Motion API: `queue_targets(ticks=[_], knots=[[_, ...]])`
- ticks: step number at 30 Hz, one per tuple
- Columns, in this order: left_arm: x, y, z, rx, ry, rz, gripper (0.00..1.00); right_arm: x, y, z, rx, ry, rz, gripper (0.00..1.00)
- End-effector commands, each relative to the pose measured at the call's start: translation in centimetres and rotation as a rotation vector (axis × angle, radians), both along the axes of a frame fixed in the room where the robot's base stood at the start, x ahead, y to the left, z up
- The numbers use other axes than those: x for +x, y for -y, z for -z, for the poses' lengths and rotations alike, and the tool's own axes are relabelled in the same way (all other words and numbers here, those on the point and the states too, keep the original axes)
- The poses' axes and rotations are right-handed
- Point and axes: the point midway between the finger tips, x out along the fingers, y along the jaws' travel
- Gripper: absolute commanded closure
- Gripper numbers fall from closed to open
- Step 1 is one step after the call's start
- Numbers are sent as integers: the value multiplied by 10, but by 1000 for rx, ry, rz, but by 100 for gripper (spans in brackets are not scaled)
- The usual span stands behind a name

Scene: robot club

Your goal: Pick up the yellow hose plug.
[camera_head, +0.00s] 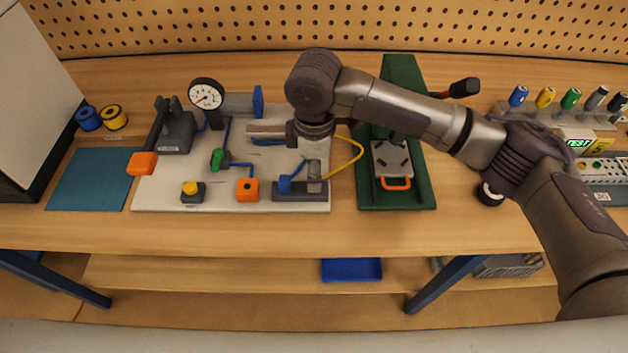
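A thin yellow hose (360,152) loops out at the right edge of the white board. Its upper end runs behind my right arm's wrist, and its lower end comes down beside a grey block (298,191) with a blue fitting. I cannot make out the yellow plug itself clearly. My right arm comes in from the right, and its wrist is over the board's right part. The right gripper (301,134) is seen foreshortened at the wrist, close to the hose's upper end. Its fingers and any contact with the plug cannot be made out. My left gripper is not in view.
The white board (155,198) carries a gauge (206,93), a lever with an orange handle (141,163), a yellow button (190,188) and blue hoses. A green tray (405,200) lies right of it. A teal mat (90,180) is bare. Screwdrivers (570,98) stand at right.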

Motion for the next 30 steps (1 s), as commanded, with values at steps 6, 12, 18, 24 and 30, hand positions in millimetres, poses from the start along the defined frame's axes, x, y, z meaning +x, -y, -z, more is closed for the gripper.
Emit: queue_targets(ticks=[6, 12, 18, 24, 30], knots=[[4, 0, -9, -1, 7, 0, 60, 2, 0, 32, -2, -3, 2, 46], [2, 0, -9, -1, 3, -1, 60, 2, 0, 40, -1, 0, 0, 46], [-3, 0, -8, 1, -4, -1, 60, 2, 0, 40, -1, 0, 0, 57], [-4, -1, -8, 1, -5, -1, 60, 2, 0, 40, -1, 0, 1, 91], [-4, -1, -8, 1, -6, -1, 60, 2, 0, 39, -1, 0, 1, 100]])
